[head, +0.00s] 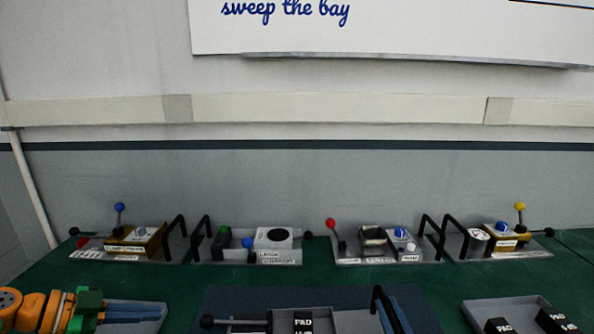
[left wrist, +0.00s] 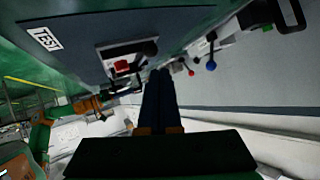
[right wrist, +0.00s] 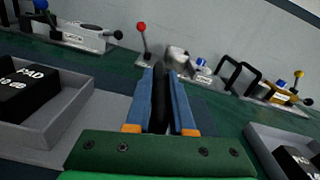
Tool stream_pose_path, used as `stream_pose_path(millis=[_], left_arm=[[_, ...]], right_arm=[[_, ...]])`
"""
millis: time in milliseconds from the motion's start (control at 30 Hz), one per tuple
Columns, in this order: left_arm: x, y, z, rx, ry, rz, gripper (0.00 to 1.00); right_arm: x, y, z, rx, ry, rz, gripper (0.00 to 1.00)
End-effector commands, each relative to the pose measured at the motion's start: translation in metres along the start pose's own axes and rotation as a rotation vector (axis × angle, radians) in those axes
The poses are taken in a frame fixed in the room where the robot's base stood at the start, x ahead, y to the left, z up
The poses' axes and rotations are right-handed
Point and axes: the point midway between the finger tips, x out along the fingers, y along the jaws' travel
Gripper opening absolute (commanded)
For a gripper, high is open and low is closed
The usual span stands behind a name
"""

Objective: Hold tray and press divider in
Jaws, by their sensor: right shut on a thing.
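The grey tray (head: 345,318) lies at the bottom centre of the head view, with a black PAD block (head: 303,322) and a black rod to its left. A black handle (head: 379,297) stands at its right end. My right gripper (head: 396,300) is there; in the right wrist view its blue fingers (right wrist: 160,75) are shut on a black upright piece, apparently this handle. My left gripper (head: 160,310) is low at the left; in the left wrist view its blue fingers (left wrist: 160,75) look together, with nothing visible between them. I cannot pick out the divider.
A row of trays with coloured knobs and black handles, such as the red-knob one (head: 375,260), stands along the wall. Another grey tray (head: 478,312) with PAD blocks sits at right. The dark blue mat (head: 235,298) lies under the centre tray. Green bench (head: 185,285) shows between.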

Motion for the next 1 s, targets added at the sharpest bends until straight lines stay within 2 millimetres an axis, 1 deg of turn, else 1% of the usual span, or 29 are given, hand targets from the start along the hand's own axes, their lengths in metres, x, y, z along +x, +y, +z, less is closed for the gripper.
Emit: stream_pose_path(millis=[33,200,300,400,500,600,1000], left_arm=[[0.010,0.002,0.003,-0.001,0.001,0.003,0.00],[0.045,0.003,0.010,-0.001,0.004,0.001,0.00],[0.062,0.004,0.013,0.000,0.004,0.000,0.00],[0.075,0.004,0.016,-0.001,0.004,-0.002,0.00],[0.083,0.005,0.018,0.000,0.003,-0.002,0.00],[0.086,0.005,0.019,0.001,0.002,-0.003,0.00],[0.086,0.005,0.019,0.001,0.001,-0.002,0.00]], right_arm=[[-0.001,0.002,-0.005,0.001,0.010,0.005,0.00],[-0.001,0.002,-0.005,0.001,0.010,0.005,0.00],[-0.001,0.002,-0.005,0.001,0.010,0.005,0.00],[-0.001,0.002,-0.005,0.001,0.010,0.004,0.00],[-0.001,0.002,-0.005,0.001,0.010,0.004,0.00],[-0.001,0.002,-0.004,0.001,0.009,0.004,0.00],[-0.001,0.002,-0.003,0.001,0.006,0.005,0.00]])
